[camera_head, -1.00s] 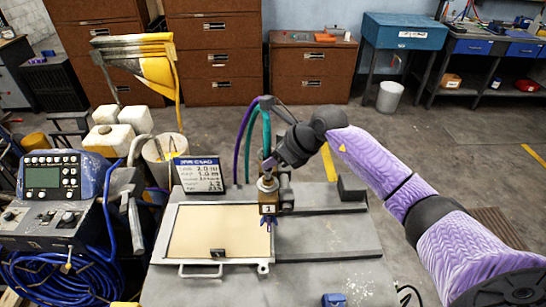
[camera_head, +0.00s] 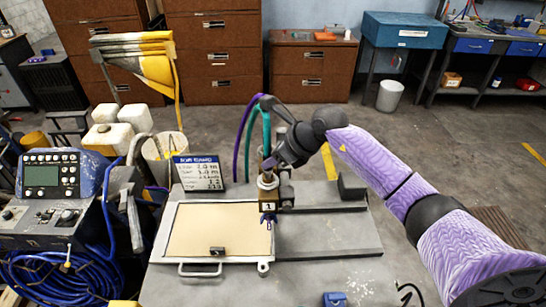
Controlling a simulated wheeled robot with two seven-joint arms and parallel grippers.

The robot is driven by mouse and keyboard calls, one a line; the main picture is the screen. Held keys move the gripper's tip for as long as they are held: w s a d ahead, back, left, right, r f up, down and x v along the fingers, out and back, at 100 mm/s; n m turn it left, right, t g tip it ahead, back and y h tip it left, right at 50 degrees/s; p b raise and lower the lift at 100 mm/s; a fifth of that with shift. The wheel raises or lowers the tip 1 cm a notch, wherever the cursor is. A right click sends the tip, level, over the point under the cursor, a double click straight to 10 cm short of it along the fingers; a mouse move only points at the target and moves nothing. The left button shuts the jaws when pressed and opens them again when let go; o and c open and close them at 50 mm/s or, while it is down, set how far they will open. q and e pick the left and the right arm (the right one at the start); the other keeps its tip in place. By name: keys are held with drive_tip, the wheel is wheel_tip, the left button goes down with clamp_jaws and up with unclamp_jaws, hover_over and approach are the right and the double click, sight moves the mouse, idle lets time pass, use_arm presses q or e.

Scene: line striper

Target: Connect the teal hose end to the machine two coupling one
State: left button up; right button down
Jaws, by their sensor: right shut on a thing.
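The teal hose (camera_head: 251,135) arches up beside a purple hose and comes to my right gripper (camera_head: 269,164). The gripper is shut on the hose end, which is largely hidden by the fingers. Directly below is a metal coupling (camera_head: 267,181) on a brass-coloured block (camera_head: 268,206) with a tag reading 1. The hose end is over the coupling in line with it; I cannot tell whether it is seated. My left gripper is not in view.
A sign board (camera_head: 197,172) stands left of the coupling. A framed tan panel (camera_head: 205,231) with a handle lies in front on the grey machine top (camera_head: 325,255). A control console (camera_head: 55,185) and coiled blue hose (camera_head: 58,275) are at left. The machine top's right side is mostly clear.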

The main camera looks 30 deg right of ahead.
drive_tip(key=shift+f+b, duration=0.7)
drive_tip(key=shift+f, duration=0.1)
drive_tip(key=shift+c, duration=0.3)
unclamp_jaws()
drive_tip(key=shift+r, duration=0.1)
drive_tip(key=p+v, duration=0.5)
drive_tip(key=v, duration=0.2)
idle(0.8)
